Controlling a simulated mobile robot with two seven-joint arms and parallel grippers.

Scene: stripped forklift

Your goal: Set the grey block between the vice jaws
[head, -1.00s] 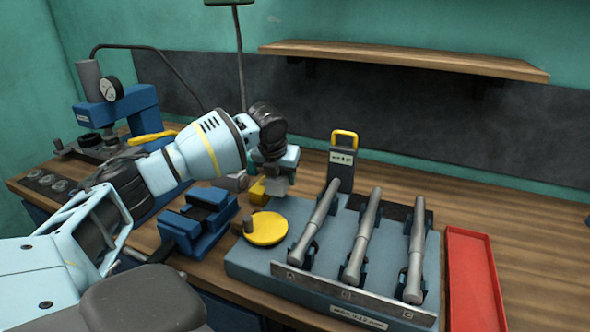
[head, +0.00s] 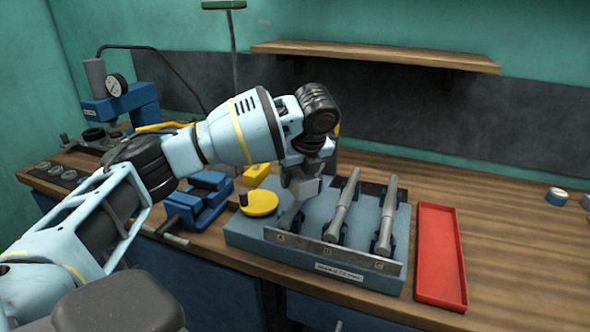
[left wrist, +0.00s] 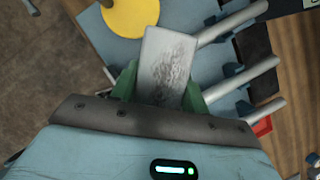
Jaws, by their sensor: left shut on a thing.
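My left gripper (left wrist: 157,88) is shut on the grey block (left wrist: 168,60), a flat pale piece with dark scuffs gripped between green fingers in the left wrist view. In the head view the left gripper (head: 303,178) is over the left part of the blue-grey shaft rack, with the block small and partly hidden under it. The blue vice (head: 197,205) stands on the bench to the left of the gripper, its jaw gap partly visible and empty as far as I can see. My right gripper is out of view.
The rack (head: 250,232) holds several grey shafts (head: 343,205), close under the gripper. A red tray (head: 440,250) is to the right. A wooden shelf (head: 375,55) is above.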

